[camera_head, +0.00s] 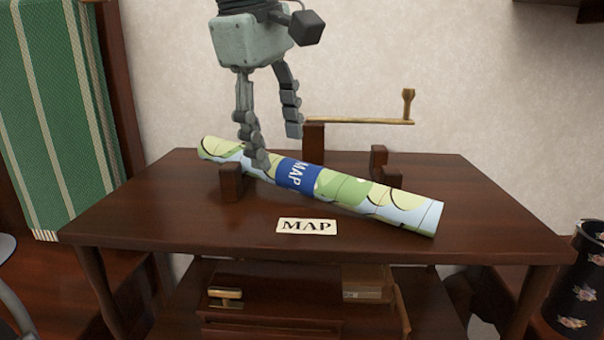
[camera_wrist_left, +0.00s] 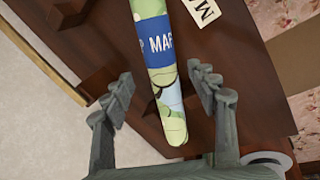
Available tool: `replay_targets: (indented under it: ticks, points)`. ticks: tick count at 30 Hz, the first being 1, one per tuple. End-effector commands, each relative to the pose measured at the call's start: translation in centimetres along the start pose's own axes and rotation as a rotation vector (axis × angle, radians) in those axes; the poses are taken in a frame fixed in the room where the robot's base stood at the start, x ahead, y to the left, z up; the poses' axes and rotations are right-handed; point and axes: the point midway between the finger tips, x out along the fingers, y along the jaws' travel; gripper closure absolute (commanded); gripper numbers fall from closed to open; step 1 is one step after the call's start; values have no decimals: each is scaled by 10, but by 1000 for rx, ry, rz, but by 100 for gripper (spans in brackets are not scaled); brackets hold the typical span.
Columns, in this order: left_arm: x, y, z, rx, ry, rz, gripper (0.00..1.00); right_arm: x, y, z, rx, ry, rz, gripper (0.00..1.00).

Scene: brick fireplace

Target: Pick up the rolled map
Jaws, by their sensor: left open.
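The rolled map (camera_head: 375,199) is a pale green, yellow and blue tube with a blue "MAP" band. It lies diagonally on a dark wooden table (camera_head: 160,215), its right end nearer the front edge. My left gripper (camera_head: 275,145) points down at the map's left half, with one finger in front of the tube in the picture. In the left wrist view, my open fingers (camera_wrist_left: 160,82) stand on either side of the map (camera_wrist_left: 166,85), with gaps visible. I cannot tell whether a finger touches it. My right gripper is not in view.
A small wooden block (camera_head: 231,183) stands by the map's left part; other blocks (camera_head: 379,157) stand behind it. A wooden bar with a knob (camera_head: 365,121) is at the back. A "MAP" card (camera_head: 306,226) lies in front. A dark floral container (camera_head: 578,285) stands at right.

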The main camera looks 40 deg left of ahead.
Motion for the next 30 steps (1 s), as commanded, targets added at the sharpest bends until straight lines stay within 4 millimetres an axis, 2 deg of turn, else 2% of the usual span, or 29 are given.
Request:
replay_targets:
  ticks: [6, 11, 20, 30]
  points:
    - [30, -3, -1, 0, 2, -5, 41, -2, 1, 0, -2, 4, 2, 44]
    - [51, -2, -1, -1, 2, -2, 41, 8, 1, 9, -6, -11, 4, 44]
    - [56, -2, -1, -1, 0, 1, 41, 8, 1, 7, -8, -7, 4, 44]
    - [56, -2, -1, -1, 0, 1, 84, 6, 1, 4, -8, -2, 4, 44]
